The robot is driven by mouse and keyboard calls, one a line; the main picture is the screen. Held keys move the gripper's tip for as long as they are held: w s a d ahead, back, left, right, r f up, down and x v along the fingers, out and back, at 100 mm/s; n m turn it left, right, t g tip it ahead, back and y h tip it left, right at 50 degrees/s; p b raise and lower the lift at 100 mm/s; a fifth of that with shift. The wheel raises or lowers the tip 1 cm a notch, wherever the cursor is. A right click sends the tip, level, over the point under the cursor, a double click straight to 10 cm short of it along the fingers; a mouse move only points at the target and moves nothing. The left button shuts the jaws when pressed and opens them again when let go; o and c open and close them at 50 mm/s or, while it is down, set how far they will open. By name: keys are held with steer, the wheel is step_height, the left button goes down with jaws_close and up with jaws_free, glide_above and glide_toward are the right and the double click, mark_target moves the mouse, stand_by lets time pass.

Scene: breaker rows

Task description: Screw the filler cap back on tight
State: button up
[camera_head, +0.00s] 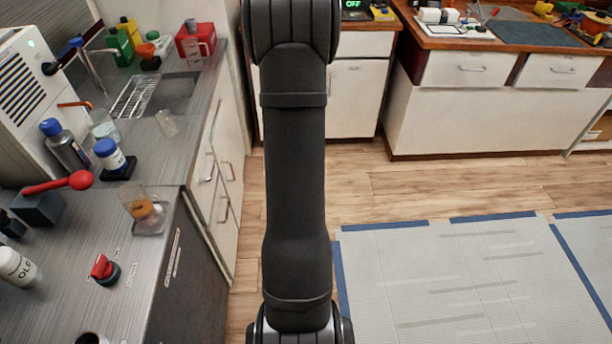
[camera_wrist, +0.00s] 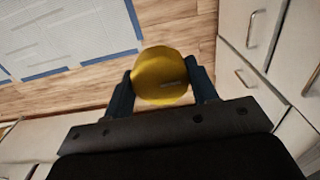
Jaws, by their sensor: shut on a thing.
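A round yellow cap (camera_wrist: 161,68) is between the two dark fingers of my gripper (camera_wrist: 162,86) in the wrist view. The fingers press on its left and right sides, so my gripper is shut on it. It is held in the air, with wooden floor and white cabinet fronts behind it. The underside of the cap is hidden. My gripper is not visible in the head view, where only part of my arm shows. I cannot make out a filler opening for this cap in either view.
A grey worktop (camera_head: 155,165) at left holds a red-knobbed lever (camera_head: 80,181), a red button (camera_head: 104,268), a beaker (camera_head: 140,205) and bottles. A white machine (camera_head: 30,95) stands behind. A wooden bench (camera_head: 450,40) is at back right. The taped floor mat (camera_head: 450,280) is clear.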

steer(key=s+a+r+n, duration=0.2)
steer(key=s+a+r, duration=0.2)
steer(key=a+r, duration=0.3)
steer(key=s+a+r+n, duration=0.1)
steer(key=s+a+r, duration=0.35)
steer(key=a, duration=0.45)
steer(key=s+a+r+n, duration=0.2)
steer(key=s+a+r, duration=0.35)
steer(key=a, duration=0.25)
steer(key=s+a+n, duration=0.6)
steer(key=s+a, duration=0.8)
steer(key=s, duration=0.1)
steer(key=s+a+n, duration=0.2)
steer(key=s+n, duration=0.1)
steer(key=s, duration=0.6)
steer(key=s+a+f+n, duration=0.1)
steer(key=s+a+n, duration=0.1)
steer(key=s, duration=0.7)
steer(key=shift+a+f+n, duration=0.2)
steer(key=shift+a+n, duration=0.15)
steer(key=shift+n, duration=0.45)
steer(key=shift+d+f, duration=0.1)
steer(key=shift+f, duration=2.95)
steer(key=shift+f, duration=1.15)
